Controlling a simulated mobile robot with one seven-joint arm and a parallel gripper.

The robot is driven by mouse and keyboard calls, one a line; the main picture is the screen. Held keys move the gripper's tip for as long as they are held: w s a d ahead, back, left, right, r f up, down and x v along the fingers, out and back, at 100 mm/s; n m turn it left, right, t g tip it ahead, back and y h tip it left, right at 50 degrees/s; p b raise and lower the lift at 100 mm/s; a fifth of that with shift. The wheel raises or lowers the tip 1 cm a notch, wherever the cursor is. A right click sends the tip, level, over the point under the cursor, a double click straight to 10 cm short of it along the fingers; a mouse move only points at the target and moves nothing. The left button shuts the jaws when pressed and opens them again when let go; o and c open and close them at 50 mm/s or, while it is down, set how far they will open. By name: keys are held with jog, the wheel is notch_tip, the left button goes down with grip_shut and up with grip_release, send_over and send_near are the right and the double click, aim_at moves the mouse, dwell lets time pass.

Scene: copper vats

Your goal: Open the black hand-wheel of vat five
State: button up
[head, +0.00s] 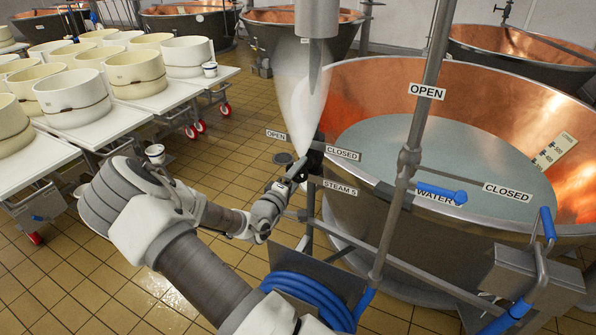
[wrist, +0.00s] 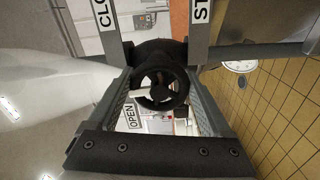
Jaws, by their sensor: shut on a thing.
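The copper vat (head: 545,110) holds pale liquid and fills the right of the head view. At its left rim is a valve with labels OPEN (head: 275,134), CLOSED (head: 343,153) and STEAM 5 (head: 340,187). In the wrist view the black hand-wheel (wrist: 160,88) sits between my gripper's two fingers. My gripper (head: 300,170) is shut on the hand-wheel, with a finger on either side. In the head view the wheel is small, dark and mostly hidden by my gripper.
A whitish translucent cone (head: 298,95) hangs under a grey pipe just above the valve. An upright pipe (head: 408,155) and a blue-handled WATER valve (head: 441,193) stand to the right. A coiled blue hose (head: 308,297) hangs below. White tables with moulds (head: 75,92) stand left; tiled floor lies between.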

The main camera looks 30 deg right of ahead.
jog(key=shift+n+p, duration=0.4)
jog(key=shift+n, duration=1.8)
jog(key=o, duration=1.2)
jog(key=shift+r, duration=0.1)
jog(key=shift+c, duration=0.2)
jog(key=shift+a, duration=0.1)
jog(key=v, duration=1.7)
jog(key=shift+s, duration=0.2)
jog(key=shift+a, duration=0.1)
